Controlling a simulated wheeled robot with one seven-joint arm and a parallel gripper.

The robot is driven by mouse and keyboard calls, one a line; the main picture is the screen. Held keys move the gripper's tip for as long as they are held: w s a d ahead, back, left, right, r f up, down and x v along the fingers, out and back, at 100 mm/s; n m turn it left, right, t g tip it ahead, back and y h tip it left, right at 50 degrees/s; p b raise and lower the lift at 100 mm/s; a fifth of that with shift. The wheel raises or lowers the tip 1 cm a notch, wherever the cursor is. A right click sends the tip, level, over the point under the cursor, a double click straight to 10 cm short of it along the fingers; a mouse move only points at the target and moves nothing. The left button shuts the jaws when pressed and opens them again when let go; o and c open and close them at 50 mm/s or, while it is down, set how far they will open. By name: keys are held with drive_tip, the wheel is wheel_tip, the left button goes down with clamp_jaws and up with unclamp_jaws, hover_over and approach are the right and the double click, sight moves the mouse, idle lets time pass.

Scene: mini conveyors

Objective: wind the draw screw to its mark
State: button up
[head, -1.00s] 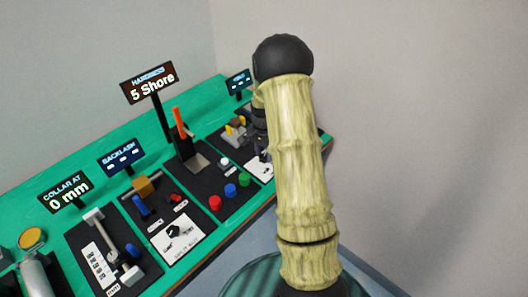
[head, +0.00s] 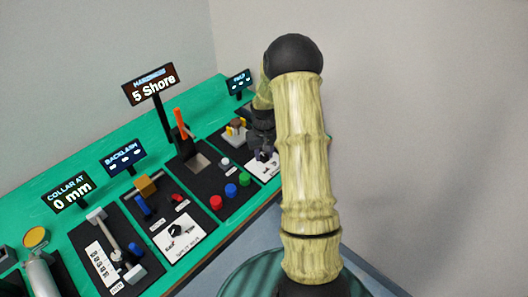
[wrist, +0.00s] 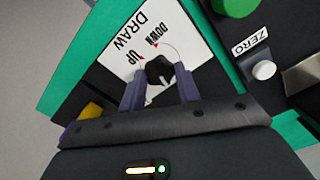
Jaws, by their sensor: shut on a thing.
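The draw screw's black knob (wrist: 158,69) stands on a white card (wrist: 190,38) printed DRAW, UP and DOWN, with small red marks and an arc near the knob. My gripper (wrist: 160,78) has its two purple fingers on either side of the knob and is shut on it. In the head view, my gripper (head: 262,138) is small and dark at the far end of the bench, above the white card (head: 262,170). The knob itself is hard to make out there. A small dark display (head: 238,82) stands behind that station; its text is too small to read.
Nearby are a white ZERO button (wrist: 264,70), a green button (wrist: 235,6) and a yellow part (wrist: 91,110). A HARDNESS display (head: 151,84) reads 5 Shore. An orange-handled lever (head: 181,124) stands left of my arm. Other stations fill the green bench (head: 70,155).

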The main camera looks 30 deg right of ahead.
drive_tip(key=n, duration=0.2)
drive_tip(key=n+p, duration=0.1)
drive_tip(key=n, duration=0.1)
drive_tip(key=shift+w+r+n, duration=0.1)
drive_tip(key=shift+r+n, duration=0.1)
drive_tip(key=shift+n, duration=0.1)
drive_tip(key=n+p, duration=0.1)
drive_tip(key=n, duration=0.2)
drive_tip(key=shift+n, duration=0.4)
drive_tip(key=n+p, duration=0.2)
drive_tip(key=n, duration=0.2)
drive_tip(key=n+p, duration=0.2)
drive_tip(key=n, duration=0.2)
drive_tip(key=n+p, duration=0.2)
drive_tip(key=n, duration=0.2)
drive_tip(key=shift+n, duration=0.3)
drive_tip(key=n+p, duration=0.2)
drive_tip(key=n, duration=0.1)
drive_tip(key=shift+n, duration=0.3)
drive_tip(key=n+p, duration=0.1)
drive_tip(key=n, duration=0.2)
drive_tip(key=shift+n+p, duration=0.3)
drive_tip(key=shift+p, duration=0.1)
drive_tip(key=shift+n+p, duration=0.75)
drive_tip(key=shift+n, duration=1.25)
